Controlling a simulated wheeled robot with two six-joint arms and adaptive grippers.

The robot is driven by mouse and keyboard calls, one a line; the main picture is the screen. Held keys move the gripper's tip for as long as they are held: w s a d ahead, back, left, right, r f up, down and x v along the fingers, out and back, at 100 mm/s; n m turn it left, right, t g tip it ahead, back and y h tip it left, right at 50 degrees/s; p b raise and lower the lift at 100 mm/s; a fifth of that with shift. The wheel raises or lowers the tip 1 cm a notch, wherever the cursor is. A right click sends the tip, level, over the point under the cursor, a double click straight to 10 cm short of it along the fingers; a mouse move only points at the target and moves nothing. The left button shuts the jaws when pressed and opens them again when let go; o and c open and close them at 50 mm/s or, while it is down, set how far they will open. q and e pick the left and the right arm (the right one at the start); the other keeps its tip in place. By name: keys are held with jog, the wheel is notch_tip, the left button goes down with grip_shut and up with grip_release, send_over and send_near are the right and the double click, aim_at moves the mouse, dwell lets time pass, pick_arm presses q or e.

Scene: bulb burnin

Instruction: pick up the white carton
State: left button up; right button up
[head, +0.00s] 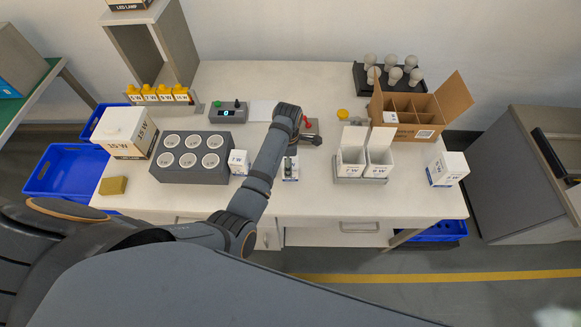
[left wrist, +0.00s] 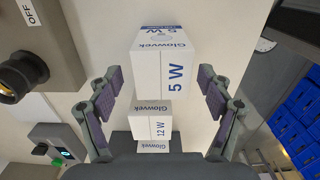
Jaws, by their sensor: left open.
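A white carton (left wrist: 165,65) marked "Glowvek 5 W" in blue lies ahead of my left gripper (left wrist: 157,88) in the left wrist view, in line with the gap between the fingers. The fingers are spread wide, with no visible contact. In the head view this carton (head: 290,175) stands near the table's front edge, partly hidden under my left gripper (head: 291,157). A smaller-looking "12 W" carton (left wrist: 151,122) shows beyond it, with another white one partly hidden behind. My right gripper is not in view.
A grey holder with round sockets (head: 190,158) and a small white carton (head: 238,162) are to the left. A grey switch box (left wrist: 45,55) with a black knob is close by. Right are two open cartons (head: 365,160), a divided cardboard box (head: 430,110) and another white carton (head: 447,169).

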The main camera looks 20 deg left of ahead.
pick_arm(q)
notch_tip(320, 180, down, 5)
jog(key=shift+d+f+p, duration=0.1)
jog(key=shift+p, duration=0.45)
jog(key=shift+s, duration=0.1)
jog(key=c, duration=1.3)
